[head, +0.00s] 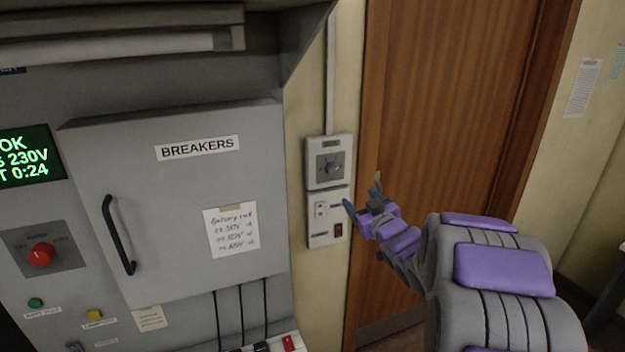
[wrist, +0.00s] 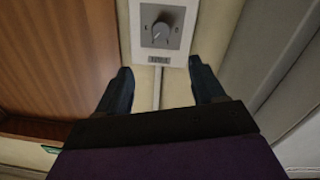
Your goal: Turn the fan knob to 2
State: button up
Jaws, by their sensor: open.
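The fan knob (head: 330,167) is a grey rotary knob on a pale wall plate between the grey cabinet and the wooden door. It also shows in the wrist view (wrist: 160,33), near the top, with a small label beside it. The numbers around it are too small to read, so I cannot tell its setting. My gripper (head: 363,194) is open and empty, in front of the wall, to the right of and a little below the knob in the head view. In the wrist view its two fingers (wrist: 160,66) are spread on either side below the knob, apart from it.
A lower switch plate (head: 328,222) with a dark red switch sits just below the knob plate. The breaker cabinet (head: 175,200), with a black handle, stands left. A red knob (head: 41,254) is at far left. The wooden door (head: 440,100) is right.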

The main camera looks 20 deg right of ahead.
aim_at(334, 171)
jog(key=w, duration=1.7)
jog(key=shift+w+r, duration=0.1)
jog(key=shift+w, duration=0.05)
jog(key=shift+c, duration=0.3)
jog(key=c, duration=1)
jog(key=shift+n+b, duration=0.65)
jog(key=shift+n, duration=0.45)
